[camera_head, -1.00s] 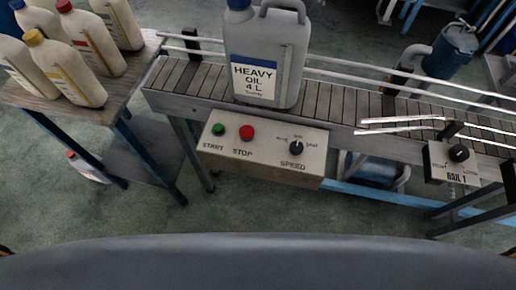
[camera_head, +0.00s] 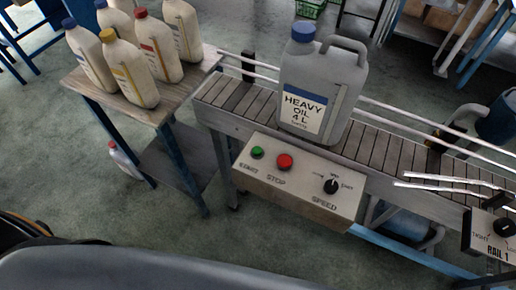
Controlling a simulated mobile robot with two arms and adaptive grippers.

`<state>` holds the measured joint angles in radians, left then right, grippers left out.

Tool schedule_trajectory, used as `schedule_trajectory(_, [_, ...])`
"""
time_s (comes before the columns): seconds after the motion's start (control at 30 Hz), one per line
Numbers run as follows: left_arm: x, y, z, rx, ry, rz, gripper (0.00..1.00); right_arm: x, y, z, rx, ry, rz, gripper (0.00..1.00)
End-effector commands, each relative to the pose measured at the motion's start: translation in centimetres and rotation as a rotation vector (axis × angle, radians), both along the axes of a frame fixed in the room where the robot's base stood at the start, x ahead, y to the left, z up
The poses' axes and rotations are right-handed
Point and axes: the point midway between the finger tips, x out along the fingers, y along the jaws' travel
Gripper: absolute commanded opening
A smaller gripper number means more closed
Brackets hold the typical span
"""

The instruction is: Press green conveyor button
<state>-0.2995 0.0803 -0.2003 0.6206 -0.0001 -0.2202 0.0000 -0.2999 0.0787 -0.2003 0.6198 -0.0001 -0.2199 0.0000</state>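The green START button (camera_head: 257,152) is on the left of the grey control box (camera_head: 300,190), which is fixed to the near side of the conveyor (camera_head: 375,150). A red STOP button (camera_head: 285,161) is just right of it, and a black SPEED knob (camera_head: 331,186) is further right. A grey HEAVY OIL 4 L canister (camera_head: 322,92) with a blue cap stands upright on the belt above the box. Neither of my grippers shows in this view. Nothing touches the green button.
A small table (camera_head: 188,90) at the left carries several oil bottles. A white bottle with a red cap (camera_head: 124,158) stands low by its legs. A RAIL 1 knob box (camera_head: 492,234) is at the lower right. Guide rails run along the belt. Floor before the box is clear.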

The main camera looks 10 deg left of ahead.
Motion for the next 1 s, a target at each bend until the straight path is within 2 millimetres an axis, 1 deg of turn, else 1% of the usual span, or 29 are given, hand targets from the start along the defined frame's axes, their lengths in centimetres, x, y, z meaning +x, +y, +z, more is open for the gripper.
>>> schedule_trajectory(0.27, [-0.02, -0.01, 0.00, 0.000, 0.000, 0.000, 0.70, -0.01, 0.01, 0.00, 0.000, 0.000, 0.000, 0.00])
schedule_trajectory(0.3, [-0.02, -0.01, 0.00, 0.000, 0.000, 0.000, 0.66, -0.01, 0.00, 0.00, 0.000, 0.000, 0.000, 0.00])
schedule_trajectory(0.37, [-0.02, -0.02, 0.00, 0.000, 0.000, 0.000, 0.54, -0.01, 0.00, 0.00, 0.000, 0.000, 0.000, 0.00])
schedule_trajectory(0.4, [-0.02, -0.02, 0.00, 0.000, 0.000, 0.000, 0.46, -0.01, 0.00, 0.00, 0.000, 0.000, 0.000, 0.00])
schedule_trajectory(0.57, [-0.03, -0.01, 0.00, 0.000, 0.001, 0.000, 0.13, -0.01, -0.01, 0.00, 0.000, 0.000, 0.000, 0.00])
schedule_trajectory(0.6, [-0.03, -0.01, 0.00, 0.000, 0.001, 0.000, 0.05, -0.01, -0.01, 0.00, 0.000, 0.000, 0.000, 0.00])
schedule_trajectory(0.63, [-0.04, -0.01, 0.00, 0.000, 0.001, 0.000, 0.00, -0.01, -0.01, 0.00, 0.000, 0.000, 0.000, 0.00])
schedule_trajectory(1.0, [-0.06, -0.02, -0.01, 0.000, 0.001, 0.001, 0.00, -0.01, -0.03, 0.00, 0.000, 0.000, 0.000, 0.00])
